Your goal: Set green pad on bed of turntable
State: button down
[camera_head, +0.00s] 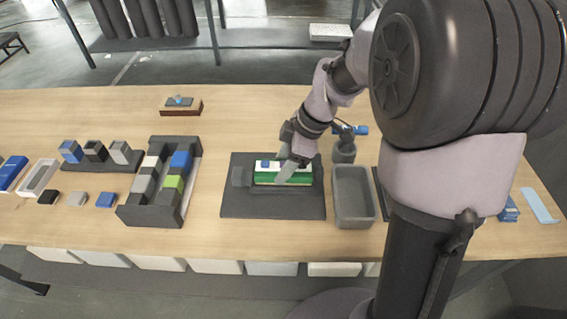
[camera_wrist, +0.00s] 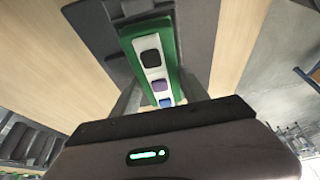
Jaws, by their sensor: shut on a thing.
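The green pad (camera_head: 268,177), a long green block with a white strip, lies at my gripper (camera_head: 288,174). In the wrist view, the green pad (camera_wrist: 128,40) carries a black, a purple and a blue button in a row. My gripper's fingers (camera_wrist: 157,97) stand on either side of it, shut on it. The pad is over a dark flat plate with a raised grey block (camera_head: 272,207), which looks like the turntable bed, though I cannot be sure. I cannot tell whether the pad touches the plate; its underside is hidden.
A grey open bin (camera_head: 353,195) stands close right of the plate. A dark rack (camera_head: 150,213) with coloured blocks stands to the left. A reddish-brown box (camera_head: 181,107) sits at the back. Clear table lies between that box and the plate.

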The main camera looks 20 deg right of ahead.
dwell(0.3)
jog(key=shift+c, duration=0.9)
grip_release()
notch_tip(320, 180, up, 7)
jog(key=p, duration=0.5)
